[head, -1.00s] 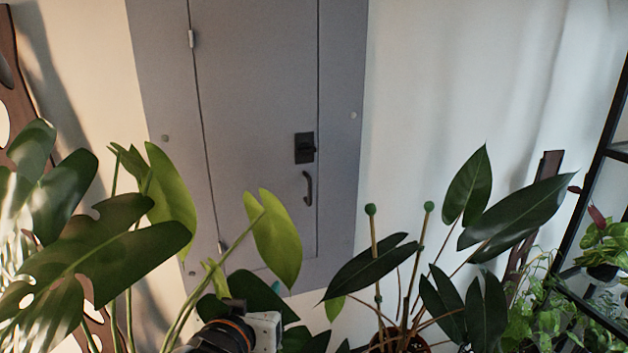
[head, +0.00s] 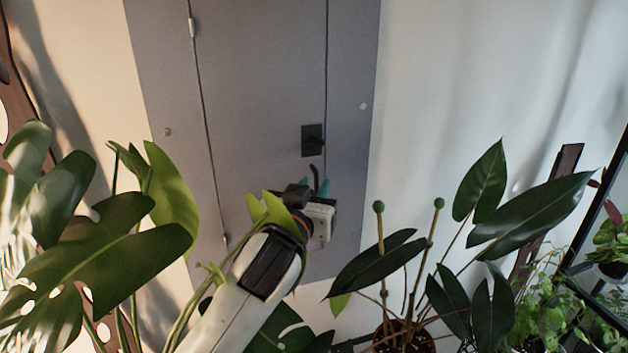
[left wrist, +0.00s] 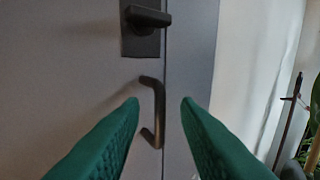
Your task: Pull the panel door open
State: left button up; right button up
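The grey panel door (head: 256,100) is shut, flush in its grey frame on the wall, with hinges on its left edge. A black latch (head: 312,140) sits near its right edge; it also shows in the left wrist view (left wrist: 147,20). Below it is a dark curved handle (left wrist: 158,112), mostly hidden behind my gripper in the head view. My left gripper (head: 320,188) is in front of the handle. In the left wrist view its green fingers (left wrist: 160,103) are open, one either side of the handle, with gaps to both. My right gripper is not in view.
A monstera (head: 90,245) fills the left, its leaves near my left arm. A dark-leaved potted plant (head: 405,270) stands right of the arm. A black shelf (head: 598,225) with plants is at far right.

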pick_arm(q)
jog(key=shift+w+d, duration=0.2)
jog(key=shift+w, duration=0.4)
grip_shut()
jog(key=shift+s, duration=0.1)
